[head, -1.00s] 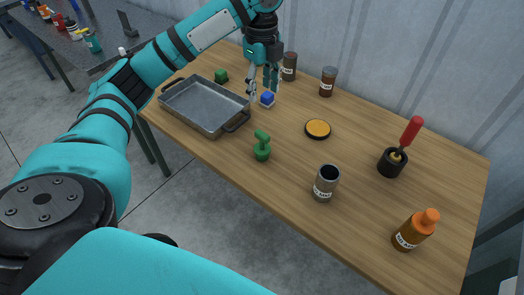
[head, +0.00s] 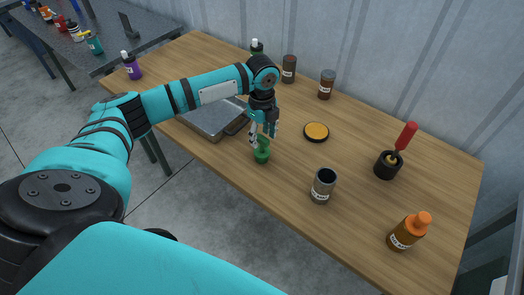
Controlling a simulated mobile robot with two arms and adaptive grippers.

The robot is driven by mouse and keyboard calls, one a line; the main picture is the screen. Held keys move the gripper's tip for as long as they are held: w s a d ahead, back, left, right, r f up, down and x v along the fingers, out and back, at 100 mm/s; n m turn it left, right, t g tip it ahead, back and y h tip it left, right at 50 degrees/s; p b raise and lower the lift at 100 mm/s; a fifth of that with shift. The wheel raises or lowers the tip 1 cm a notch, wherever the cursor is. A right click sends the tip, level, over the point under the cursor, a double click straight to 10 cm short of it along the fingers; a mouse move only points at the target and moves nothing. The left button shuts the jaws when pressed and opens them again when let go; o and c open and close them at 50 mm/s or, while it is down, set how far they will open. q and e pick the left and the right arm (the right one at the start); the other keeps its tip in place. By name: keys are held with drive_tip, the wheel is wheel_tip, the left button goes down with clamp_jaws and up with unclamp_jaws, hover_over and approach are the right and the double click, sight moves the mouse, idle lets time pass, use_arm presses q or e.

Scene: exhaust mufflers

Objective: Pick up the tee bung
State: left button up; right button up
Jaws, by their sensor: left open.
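The green tee bung (head: 262,156) stands upright on the wooden table near its front edge, in the middle of the head view. My left gripper (head: 263,140) is open and pointing down at the bung's top. Its fingers overlap the bung's upper part in the picture and partly hide it. I cannot tell whether they touch it. My right gripper is not in view.
The grey metal pan (head: 205,117) lies left of the bung, partly behind my arm. A yellow-topped disc (head: 316,131), an open metal can (head: 323,186), a black pot (head: 387,165) with a red-handled tool, and an orange bottle (head: 407,232) stand to the right on the wooden table (head: 350,235).

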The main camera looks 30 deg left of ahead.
use_arm(q)
drive_tip(key=shift+f, duration=0.85)
clamp_jaws()
